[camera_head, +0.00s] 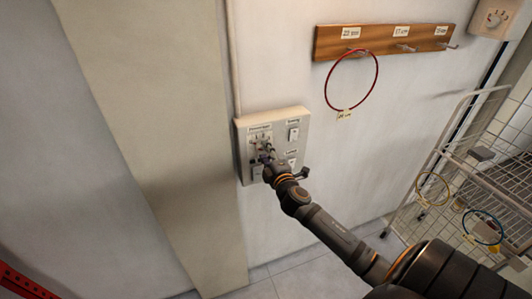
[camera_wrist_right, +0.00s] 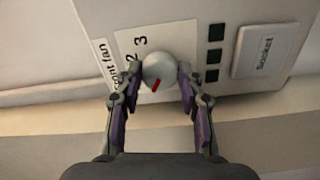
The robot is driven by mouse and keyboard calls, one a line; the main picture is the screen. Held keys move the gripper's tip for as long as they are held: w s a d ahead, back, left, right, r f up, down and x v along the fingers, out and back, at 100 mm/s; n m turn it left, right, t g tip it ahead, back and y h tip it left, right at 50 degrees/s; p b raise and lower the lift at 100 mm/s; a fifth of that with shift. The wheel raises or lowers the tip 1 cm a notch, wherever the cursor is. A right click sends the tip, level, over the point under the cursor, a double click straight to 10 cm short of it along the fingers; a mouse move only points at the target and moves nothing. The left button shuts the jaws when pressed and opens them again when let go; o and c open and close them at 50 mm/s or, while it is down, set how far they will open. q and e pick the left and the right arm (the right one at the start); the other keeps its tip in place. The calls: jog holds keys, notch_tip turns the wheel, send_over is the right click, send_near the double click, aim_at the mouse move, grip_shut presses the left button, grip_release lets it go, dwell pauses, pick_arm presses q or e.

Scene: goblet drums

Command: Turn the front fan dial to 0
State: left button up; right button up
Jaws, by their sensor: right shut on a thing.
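The front fan dial (camera_wrist_right: 160,69) is a round pale knob with a red mark. In the right wrist view the mark sits on the knob's lower part, toward the gripper. A "front fan" label (camera_wrist_right: 104,62) and the numbers 2 and 3 show to its left; other numbers are hidden or unclear. My right gripper (camera_wrist_right: 159,82) has a finger on each side of the knob and is shut on it. In the head view the right gripper (camera_head: 265,156) is at the left part of the wall panel (camera_head: 300,122) and mostly covers the dial. My left gripper is not in view.
A socket plate (camera_wrist_right: 265,50) and several dark squares (camera_wrist_right: 215,53) are beside the dial. A wooden hook rail (camera_head: 380,41) with a red ring (camera_head: 377,75) hangs above. A wire rack (camera_head: 455,150) stands right. A wall column (camera_head: 160,120) is left of the panel.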

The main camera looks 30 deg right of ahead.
jog(key=o, duration=1.2)
jog(key=shift+c, duration=0.2)
jog(key=v, duration=1.2)
jog(key=shift+f, duration=0.1)
